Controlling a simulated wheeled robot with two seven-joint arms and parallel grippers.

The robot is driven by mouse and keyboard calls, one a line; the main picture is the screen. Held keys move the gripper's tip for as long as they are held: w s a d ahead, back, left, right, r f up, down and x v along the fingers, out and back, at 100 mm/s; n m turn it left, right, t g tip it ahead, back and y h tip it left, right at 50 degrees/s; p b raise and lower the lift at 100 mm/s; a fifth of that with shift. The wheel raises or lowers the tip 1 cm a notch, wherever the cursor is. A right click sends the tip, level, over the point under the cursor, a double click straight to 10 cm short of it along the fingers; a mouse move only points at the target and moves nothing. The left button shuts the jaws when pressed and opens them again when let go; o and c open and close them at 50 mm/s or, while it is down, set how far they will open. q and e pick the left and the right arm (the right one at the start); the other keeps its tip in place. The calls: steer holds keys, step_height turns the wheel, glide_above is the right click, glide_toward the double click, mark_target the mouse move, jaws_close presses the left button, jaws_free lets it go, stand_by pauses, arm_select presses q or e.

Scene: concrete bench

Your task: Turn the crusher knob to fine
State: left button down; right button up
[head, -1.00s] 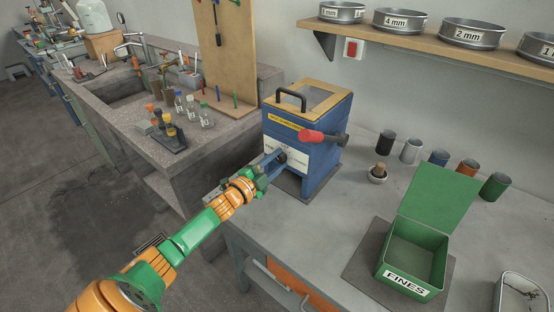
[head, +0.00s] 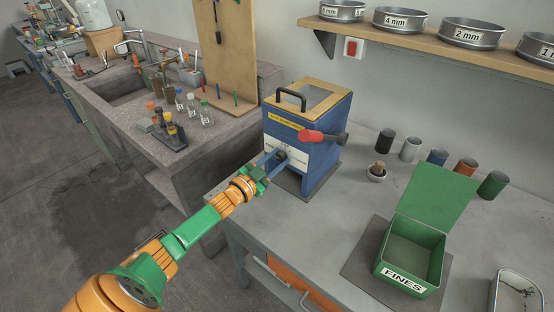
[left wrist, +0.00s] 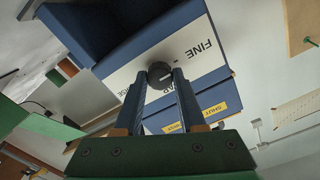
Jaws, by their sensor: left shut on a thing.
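The blue crusher (head: 318,165) stands on the bench with a white dial plate on its front. The plate also shows in the left wrist view (left wrist: 193,64), with FINE at one end and a partly covered word ending in RSE at the other. The dark round knob (left wrist: 159,73) sits between these words. My left gripper (left wrist: 161,82) is shut on the knob, one finger on each side; in the head view it reaches the crusher's front from the left (head: 275,158). I cannot make out the knob's pointer. My right gripper is out of view.

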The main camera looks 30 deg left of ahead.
arm_select(q)
steer(key=shift+r, duration=0.1)
stand_by(0.3)
steer(key=c, duration=0.5)
jaws_free()
steer(key=s, duration=0.7)
steer(key=shift+a+p, duration=0.3)
steer(key=shift+p, duration=0.1)
